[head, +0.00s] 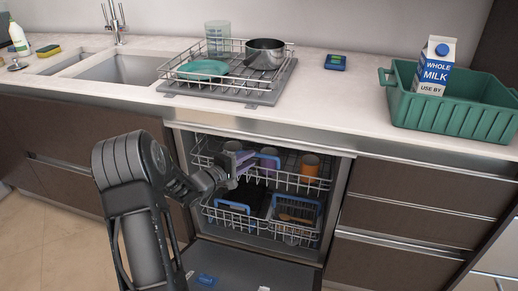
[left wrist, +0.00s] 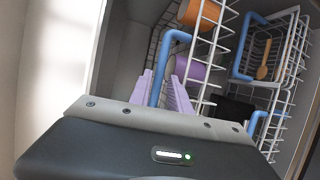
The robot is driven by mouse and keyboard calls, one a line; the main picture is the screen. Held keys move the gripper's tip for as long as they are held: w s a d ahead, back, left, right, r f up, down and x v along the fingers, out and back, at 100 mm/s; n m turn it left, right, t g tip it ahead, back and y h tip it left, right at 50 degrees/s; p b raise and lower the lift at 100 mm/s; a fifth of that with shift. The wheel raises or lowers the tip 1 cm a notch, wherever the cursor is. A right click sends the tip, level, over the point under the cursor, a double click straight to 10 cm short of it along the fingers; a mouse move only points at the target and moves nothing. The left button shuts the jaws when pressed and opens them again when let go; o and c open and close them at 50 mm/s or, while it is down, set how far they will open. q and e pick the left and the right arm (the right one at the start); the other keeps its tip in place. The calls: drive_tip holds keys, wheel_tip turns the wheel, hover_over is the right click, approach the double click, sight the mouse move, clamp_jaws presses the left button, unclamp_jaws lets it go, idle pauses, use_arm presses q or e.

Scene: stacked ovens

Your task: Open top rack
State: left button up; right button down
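The open dishwasher (head: 341,190) shows a wire top rack (head: 335,183) with a blue handle (head: 270,156) along its front. My left gripper (head: 246,163) is at this handle, with its light purple fingers pointing into the rack opening. In the left wrist view, the fingers (left wrist: 161,84) stand apart, one on each side of the blue handle (left wrist: 176,40). I cannot tell whether they touch it. The top rack holds an orange cup (head: 310,166) and a purple cup, which shows in the left wrist view (left wrist: 192,70). My right gripper is not in view.
The lower rack (head: 300,230) has blue handles and holds a wooden spoon and dark items. The dishwasher door (head: 240,265) lies folded down in front. Above, the counter (head: 330,105) carries a dish rack, a pot and a green crate (head: 450,115) with a milk carton.

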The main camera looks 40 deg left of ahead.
use_arm(q)
drive_tip(key=w+f+b, duration=0.1)
drive_tip(key=w, duration=0.6)
drive_tip(key=shift+w+d+f, duration=0.2)
drive_tip(key=shift+w+d, duration=0.05)
drive_tip(key=shift+w, duration=0.1)
drive_tip(key=shift+c, duration=0.3)
clamp_jaws()
idle(1.0)
